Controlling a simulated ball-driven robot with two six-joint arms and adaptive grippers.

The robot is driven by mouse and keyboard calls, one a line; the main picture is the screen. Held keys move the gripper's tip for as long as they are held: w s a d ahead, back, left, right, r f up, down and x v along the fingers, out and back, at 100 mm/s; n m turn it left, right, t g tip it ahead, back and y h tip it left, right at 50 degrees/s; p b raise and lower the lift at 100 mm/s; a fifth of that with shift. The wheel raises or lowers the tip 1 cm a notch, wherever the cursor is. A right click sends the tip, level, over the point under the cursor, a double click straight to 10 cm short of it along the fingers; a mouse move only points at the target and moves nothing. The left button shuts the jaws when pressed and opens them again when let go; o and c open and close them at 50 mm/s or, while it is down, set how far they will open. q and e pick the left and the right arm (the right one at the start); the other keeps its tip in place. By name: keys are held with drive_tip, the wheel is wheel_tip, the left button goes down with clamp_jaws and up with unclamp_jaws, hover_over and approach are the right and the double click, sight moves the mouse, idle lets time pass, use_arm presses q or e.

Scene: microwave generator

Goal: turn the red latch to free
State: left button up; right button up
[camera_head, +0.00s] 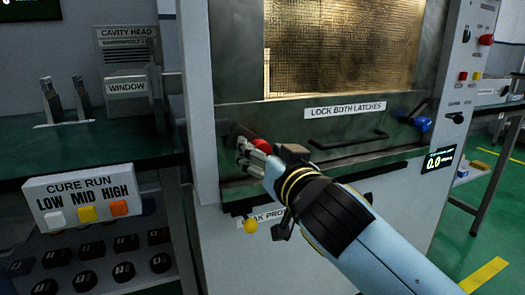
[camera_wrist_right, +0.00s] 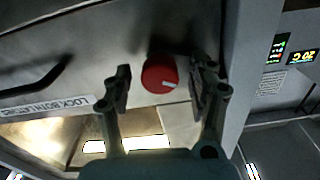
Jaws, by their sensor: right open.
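The red latch (camera_head: 261,145) is a round red knob at the lower left of the microwave door, partly hidden by my right gripper in the head view. My right gripper (camera_head: 249,156) is open at the latch. In the wrist view its fingers (camera_wrist_right: 160,86) stand on either side of the knob, with visible gaps. Contact cannot be told. My left gripper is not in view.
A blue latch (camera_head: 422,123) sits at the door's right. A black door handle (camera_head: 348,141) runs below the "LOCK BOTH LATCHES" label (camera_head: 345,110). A "CURE RUN" button box (camera_head: 82,196) stands at left.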

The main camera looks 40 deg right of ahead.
drive_tip(key=shift+w, duration=0.1)
drive_tip(key=c, duration=1.1)
drive_tip(key=shift+c, duration=0.2)
